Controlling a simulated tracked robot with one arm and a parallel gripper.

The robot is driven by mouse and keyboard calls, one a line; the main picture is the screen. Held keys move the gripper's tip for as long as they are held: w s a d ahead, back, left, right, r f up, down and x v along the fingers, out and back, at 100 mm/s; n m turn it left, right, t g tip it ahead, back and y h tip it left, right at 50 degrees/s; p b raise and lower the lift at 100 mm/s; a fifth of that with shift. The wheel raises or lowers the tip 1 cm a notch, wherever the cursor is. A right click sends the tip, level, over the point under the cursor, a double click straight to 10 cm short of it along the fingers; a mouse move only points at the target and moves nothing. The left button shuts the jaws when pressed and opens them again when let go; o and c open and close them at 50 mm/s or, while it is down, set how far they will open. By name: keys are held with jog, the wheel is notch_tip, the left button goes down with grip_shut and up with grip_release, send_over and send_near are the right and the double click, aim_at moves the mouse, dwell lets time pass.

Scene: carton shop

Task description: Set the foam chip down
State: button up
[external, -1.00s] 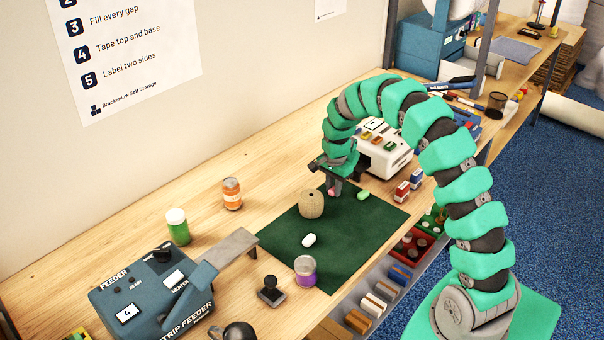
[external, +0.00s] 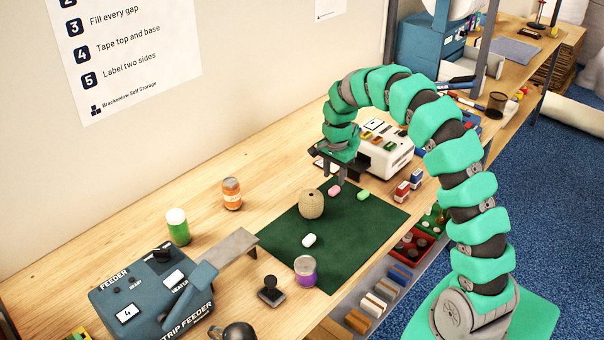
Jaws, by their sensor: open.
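A pink foam chip (external: 334,190) lies on the dark green mat (external: 349,236), near its back edge and beside the twine ball. A light green foam chip (external: 363,196) lies to its right and a white foam chip (external: 309,241) lies nearer the mat's front left. My gripper (external: 337,177) is open and just above the pink chip, with nothing visible between its fingers. One finger shows clearly; the other is hard to make out.
The twine ball (external: 311,204) stands close to the pink chip. A purple jar (external: 305,270) stands at the mat's front edge. A white machine (external: 385,155) is behind my gripper, and a strip feeder (external: 150,295) is front left. The mat's right part is clear.

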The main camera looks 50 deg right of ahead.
notch_tip(320, 180, up, 7)
jog(key=shift+f+b, duration=0.2)
jog(key=shift+b, duration=0.15)
notch_tip(320, 180, up, 13)
jog(key=n+t+h, duration=0.1)
jog(key=n+t, duration=0.3)
send_over(333, 189)
jog(key=w+a, duration=0.3)
jog(key=a, duration=0.1)
jog(key=s+a+r+n+t, duration=0.1)
jog(key=a+r+n+t, duration=0.15)
jog(key=r, duration=0.55)
jog(key=a+r+n+t, duration=0.2)
jog(key=a+r+n, duration=0.15)
jog(key=r, duration=0.55)
jog(key=s+a+r+n+t, duration=0.2)
jog(key=s+a+r, duration=0.1)
jog(key=r, duration=0.5)
jog(key=s+a+r+n+t, duration=0.2)
jog(key=s+a+r+n, duration=0.1)
jog(key=s+r, duration=0.3)
jog(key=s+a+r+n+t+y, duration=0.1)
jog(key=s+a+r+n+t, duration=0.2)
jog(key=r, duration=0.7)
jog(key=shift+s+a+r, duration=0.3)
jog(key=shift+s+a, duration=0.55)
